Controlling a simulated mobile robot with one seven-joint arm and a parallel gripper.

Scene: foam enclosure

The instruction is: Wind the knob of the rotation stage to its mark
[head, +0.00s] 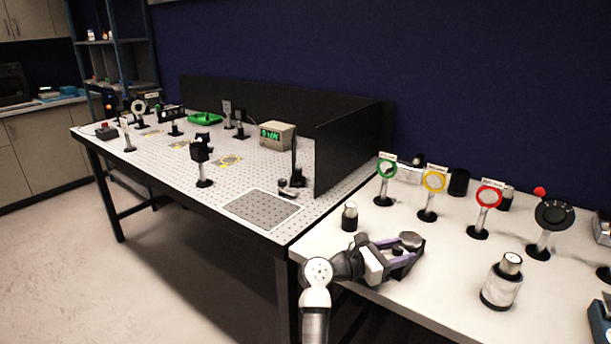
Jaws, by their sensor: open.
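My gripper (404,254) reaches over the front left of the white table, with its purple-lined fingers spread apart. A low dark piece with a round grey top (411,240) sits right at the fingertips and looks like the rotation stage. The fingers partly cover it, and I cannot tell whether they touch it. Its knob and its mark are too small or hidden to make out.
On the white table (445,290), a short black-and-silver cylinder (349,216) stands left of my gripper. Green (387,168), yellow (434,181) and red (488,195) ringed optics on posts stand behind. A black dial (555,215) and white cylinder (501,287) stand right.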

